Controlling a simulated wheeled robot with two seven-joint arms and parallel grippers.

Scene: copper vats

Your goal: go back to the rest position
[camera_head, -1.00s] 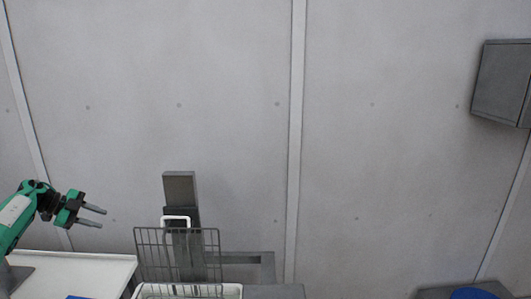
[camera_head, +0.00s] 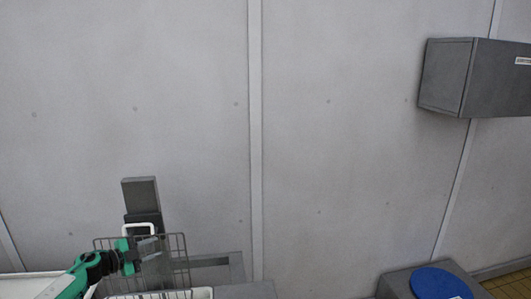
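My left gripper (camera_head: 150,251) is at the lower left, on the end of a green and black arm. Its two grey fingers are apart with nothing between them, pointing right. In the picture it overlaps a wire basket (camera_head: 183,268); I cannot tell whether they touch. My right gripper is not in view.
A grey post (camera_head: 140,193) with a white handle (camera_head: 154,229) stands behind the basket. A white surface (camera_head: 25,284) lies at the lower left. A grey box (camera_head: 455,78) is on the wall at right. A blue round lid (camera_head: 440,283) sits on a grey block (camera_head: 392,286).

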